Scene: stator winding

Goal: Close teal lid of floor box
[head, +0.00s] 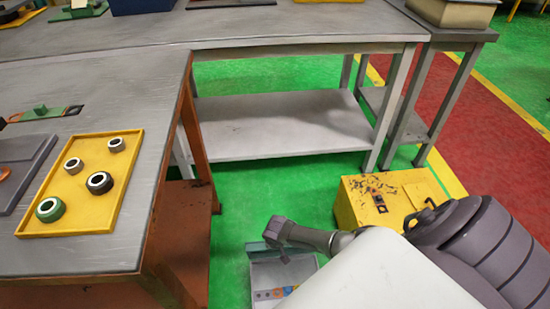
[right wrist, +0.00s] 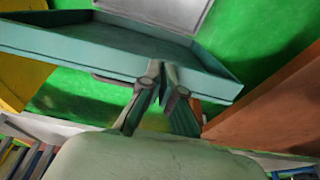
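The floor box (head: 285,270) stands on the green floor, open at the top, with small blue and orange parts inside. Its teal lid (head: 256,249) stands up along the far edge, partly hidden by my right gripper (head: 280,236). In the right wrist view the teal lid (right wrist: 90,52) spans the upper picture like a shallow tray. My right gripper (right wrist: 162,72) has its fingertips together at the lid's near wall, overlapping it; whether they touch it is unclear. No lid edge shows between the fingers. My left gripper is out of view.
An orange-sided workbench (head: 165,215) stands to the left, with a yellow tray (head: 112,205) of several rings on top. A yellow box (head: 350,205) stands on the floor to the right. A grey shelf table (head: 285,125) is behind; green floor is clear between.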

